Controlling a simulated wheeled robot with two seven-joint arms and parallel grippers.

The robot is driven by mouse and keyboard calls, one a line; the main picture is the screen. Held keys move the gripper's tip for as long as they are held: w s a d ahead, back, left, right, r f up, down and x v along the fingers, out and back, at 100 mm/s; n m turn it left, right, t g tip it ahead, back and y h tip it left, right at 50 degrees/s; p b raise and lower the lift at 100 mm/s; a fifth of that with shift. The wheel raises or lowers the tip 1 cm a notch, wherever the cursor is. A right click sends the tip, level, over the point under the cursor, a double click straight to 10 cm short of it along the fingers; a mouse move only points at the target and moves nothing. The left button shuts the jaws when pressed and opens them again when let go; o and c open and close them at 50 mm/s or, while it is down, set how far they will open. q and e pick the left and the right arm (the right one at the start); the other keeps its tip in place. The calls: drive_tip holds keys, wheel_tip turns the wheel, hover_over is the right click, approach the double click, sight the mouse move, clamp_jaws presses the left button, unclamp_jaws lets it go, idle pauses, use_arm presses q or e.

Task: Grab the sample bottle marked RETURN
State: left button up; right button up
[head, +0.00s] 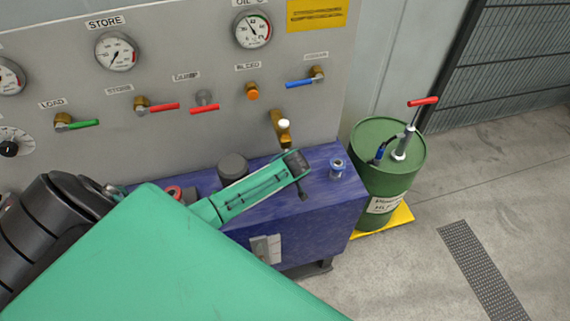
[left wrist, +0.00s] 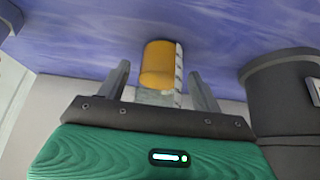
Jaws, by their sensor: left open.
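In the left wrist view, a bottle with orange contents (left wrist: 158,62) and a pale, tick-marked strip on its right side stands against the blue bench top, which shows at the top of the picture. It appears between the fingers of my left gripper (left wrist: 160,88), which is open. I cannot tell if they touch it; its lower end in that view is partly hidden by the palm. In the head view, my left gripper (head: 300,177) is over the bench. A small bottle with a blue top (head: 337,168) stands right of it. No RETURN marking is readable. My right gripper is not visible.
A dark canister (head: 233,167) stands behind my left arm, and at the right in the wrist view (left wrist: 285,95). A brass tap (head: 281,128) juts from the panel above the bench (head: 335,205). A green drum (head: 385,185) with a hand pump stands right of the bench.

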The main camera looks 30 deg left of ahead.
use_arm(q)
drive_tip(key=shift+c, duration=0.5)
drive_tip(key=c, duration=1)
drive_tip(key=shift+r, duration=0.1)
drive_tip(key=shift+c, duration=0.2)
